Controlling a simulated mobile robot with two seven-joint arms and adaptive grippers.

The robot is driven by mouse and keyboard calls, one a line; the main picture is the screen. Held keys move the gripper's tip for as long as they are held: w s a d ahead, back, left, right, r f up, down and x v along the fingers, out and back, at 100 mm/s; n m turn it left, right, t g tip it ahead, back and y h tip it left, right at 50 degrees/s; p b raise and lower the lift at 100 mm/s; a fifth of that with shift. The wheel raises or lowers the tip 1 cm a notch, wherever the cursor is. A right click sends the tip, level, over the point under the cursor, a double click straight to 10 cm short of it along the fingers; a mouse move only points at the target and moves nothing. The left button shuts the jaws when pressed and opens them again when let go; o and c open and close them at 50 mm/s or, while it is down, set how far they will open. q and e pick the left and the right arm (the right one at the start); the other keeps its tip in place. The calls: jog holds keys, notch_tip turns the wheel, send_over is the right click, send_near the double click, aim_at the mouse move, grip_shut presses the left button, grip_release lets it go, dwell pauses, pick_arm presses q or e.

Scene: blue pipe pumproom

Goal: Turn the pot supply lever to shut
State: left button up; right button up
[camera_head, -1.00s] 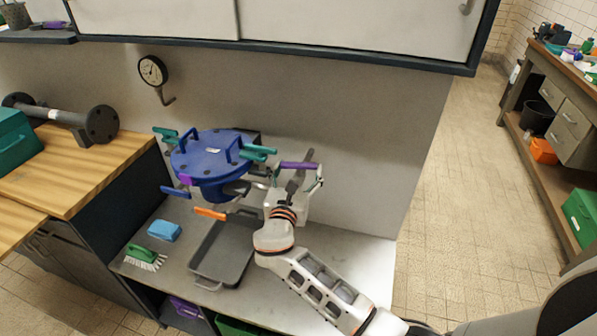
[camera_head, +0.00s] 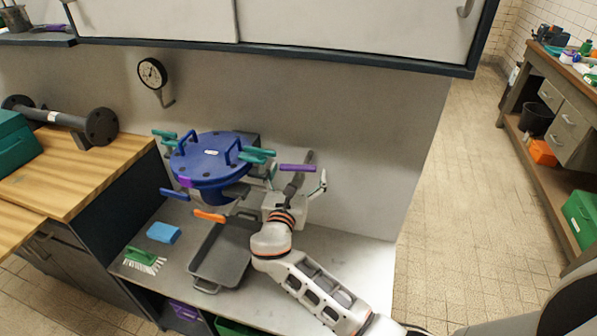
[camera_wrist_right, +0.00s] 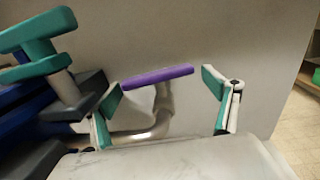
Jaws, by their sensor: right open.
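A blue round pot (camera_head: 205,160) with a bolted lid and teal clamp handles stands above the grey counter. A purple lever (camera_head: 297,168) on a bent grey pipe is to its right; an orange lever (camera_head: 209,216) is at its lower front. I cannot tell from any label which one is the pot supply lever. My right gripper (camera_head: 297,181) is open around the purple lever's area. In the right wrist view the purple lever (camera_wrist_right: 157,76) lies crosswise between the spread teal-padded fingers of the gripper (camera_wrist_right: 162,92), with gaps visible on both sides. My left gripper is out of view.
A grey tray (camera_head: 222,262), a blue sponge (camera_head: 163,232) and a green brush (camera_head: 143,257) lie on the counter. A gauge (camera_head: 152,73) is on the wall behind. The pot's teal clamp handles are close to my right gripper's left finger. The overhead cabinet is above.

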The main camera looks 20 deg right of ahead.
jog(key=v, duration=0.7)
